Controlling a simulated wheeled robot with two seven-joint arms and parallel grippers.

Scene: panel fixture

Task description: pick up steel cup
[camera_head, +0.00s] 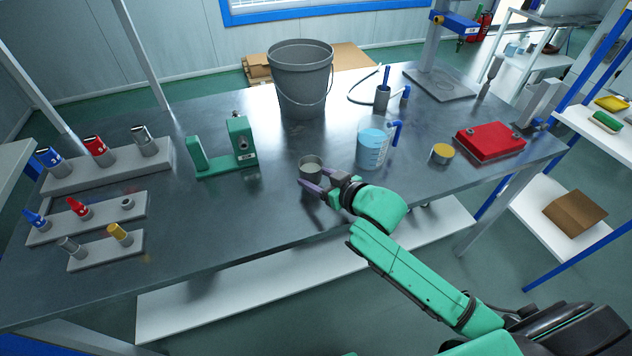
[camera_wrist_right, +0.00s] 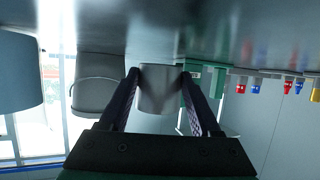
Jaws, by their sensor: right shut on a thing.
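The steel cup (camera_head: 310,164) is a small grey cup near the middle of the dark table in the head view. My right gripper (camera_head: 318,183) reaches it from the front right, with its fingers at the cup's sides. In the right wrist view the cup (camera_wrist_right: 158,88) sits between the two fingertips of the right gripper (camera_wrist_right: 158,90), which is shut on it. The cup looks upright; whether it touches the table or is slightly raised I cannot tell. My left gripper is not in view.
A blue measuring jug (camera_head: 371,150) stands close to the cup's right. A green fixture (camera_head: 222,165) is to its left and a grey bucket (camera_head: 300,85) behind it. A yellow-topped tin (camera_head: 441,154) and a red case (camera_head: 489,142) lie farther right. Grey racks (camera_head: 105,170) hold several pieces at left.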

